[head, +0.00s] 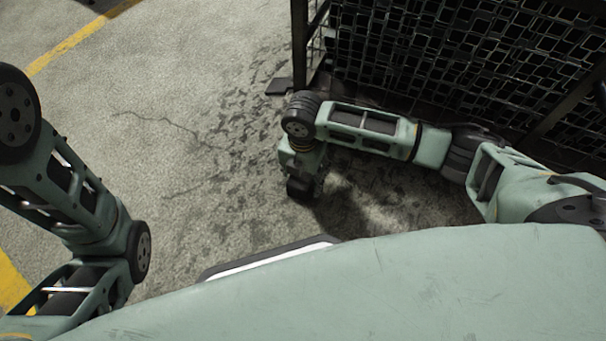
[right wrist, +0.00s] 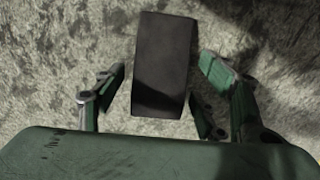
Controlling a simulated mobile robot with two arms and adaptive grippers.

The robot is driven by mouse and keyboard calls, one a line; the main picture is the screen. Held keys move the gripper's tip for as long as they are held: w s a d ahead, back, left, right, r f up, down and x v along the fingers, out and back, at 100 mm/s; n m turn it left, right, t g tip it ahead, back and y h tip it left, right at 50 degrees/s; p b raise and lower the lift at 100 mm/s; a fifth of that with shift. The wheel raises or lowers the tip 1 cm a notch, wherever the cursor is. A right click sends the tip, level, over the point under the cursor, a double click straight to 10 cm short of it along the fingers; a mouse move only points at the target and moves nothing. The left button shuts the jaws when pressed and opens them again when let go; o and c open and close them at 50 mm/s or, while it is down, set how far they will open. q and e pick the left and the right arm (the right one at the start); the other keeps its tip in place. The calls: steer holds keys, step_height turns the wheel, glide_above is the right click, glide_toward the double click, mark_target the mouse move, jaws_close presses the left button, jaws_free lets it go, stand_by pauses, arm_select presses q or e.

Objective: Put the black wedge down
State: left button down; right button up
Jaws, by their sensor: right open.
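The black wedge (right wrist: 163,62) shows in the right wrist view as a dark block against the concrete floor, with a darker face at its near end.
A dark mesh cage (head: 450,60) stands at the upper right, close behind my right arm. A flat dark plate (head: 279,86) lies at its corner post. The concrete floor (head: 190,150) to the left is clear, with yellow lines (head: 75,42) farther off.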

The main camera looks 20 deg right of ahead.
mark_target(303, 176)
step_height(303, 176, up, 10)
steer(key=p, duration=0.6)
steer(key=shift+r+p, duration=0.25)
steer(key=shift+p, duration=0.15)
